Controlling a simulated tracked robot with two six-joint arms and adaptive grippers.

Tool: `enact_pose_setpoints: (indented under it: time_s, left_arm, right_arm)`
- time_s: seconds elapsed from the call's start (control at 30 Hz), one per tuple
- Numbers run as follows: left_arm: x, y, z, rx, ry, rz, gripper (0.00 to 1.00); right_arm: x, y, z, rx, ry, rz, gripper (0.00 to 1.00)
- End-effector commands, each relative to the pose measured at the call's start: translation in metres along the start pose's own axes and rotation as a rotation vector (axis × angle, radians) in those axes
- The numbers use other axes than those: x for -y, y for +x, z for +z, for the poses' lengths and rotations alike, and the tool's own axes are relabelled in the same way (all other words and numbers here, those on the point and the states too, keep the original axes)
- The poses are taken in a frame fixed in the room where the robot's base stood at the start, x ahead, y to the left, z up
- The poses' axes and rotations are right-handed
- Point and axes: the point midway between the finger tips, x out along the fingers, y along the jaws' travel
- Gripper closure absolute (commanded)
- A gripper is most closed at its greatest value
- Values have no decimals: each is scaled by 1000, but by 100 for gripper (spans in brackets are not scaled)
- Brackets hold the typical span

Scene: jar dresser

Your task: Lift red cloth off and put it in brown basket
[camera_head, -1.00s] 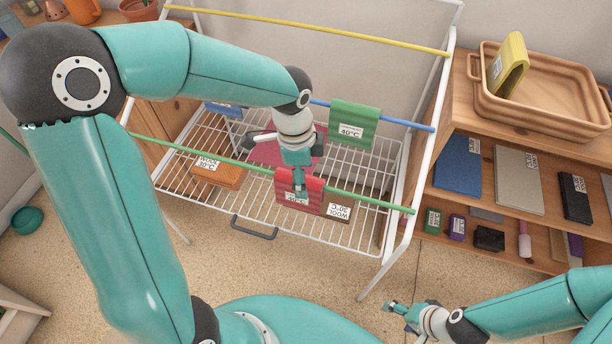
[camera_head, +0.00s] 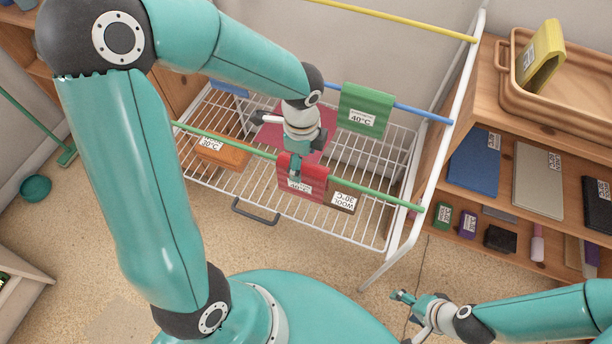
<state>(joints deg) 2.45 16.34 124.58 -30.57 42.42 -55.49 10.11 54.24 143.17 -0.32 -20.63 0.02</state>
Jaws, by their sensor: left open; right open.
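The red cloth (camera_head: 315,180) hangs folded over the green rod (camera_head: 230,146) at the front of the white drying rack, with a label on its lower front. My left gripper (camera_head: 295,175) is open and points down at the cloth's top left part, overlapping it in the picture; I cannot tell whether it touches. My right gripper (camera_head: 398,296) is open and empty, low in front of the rack.
A green cloth (camera_head: 366,108) hangs on the blue rod behind. The rack's white side frame (camera_head: 440,150) stands between the red cloth and the basket.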

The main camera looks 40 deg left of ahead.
Motion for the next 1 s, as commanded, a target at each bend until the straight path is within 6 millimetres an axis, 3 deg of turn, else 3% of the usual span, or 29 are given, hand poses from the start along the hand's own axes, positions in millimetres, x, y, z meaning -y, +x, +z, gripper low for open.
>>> enact_pose_setpoints:
  time_s: [0.4, 0.7, 0.77, 1.0]
  left_arm:
    - [-1, 48, -2, 0, 0, 2, 27]
    - [-1, 53, -2, -1, -1, 0, 27]
    - [-1, 53, -2, -1, -1, 0, 34]
    - [-1, 53, -2, -1, -1, 0, 74]
  right_arm:
    - [-3, 8, 0, 0, 0, 0, 31]
    - [-3, 8, 0, 0, 0, 0, 31]
    - [-3, 8, 0, 0, 0, 0, 31]
    - [-3, 8, 0, 0, 0, 0, 31]
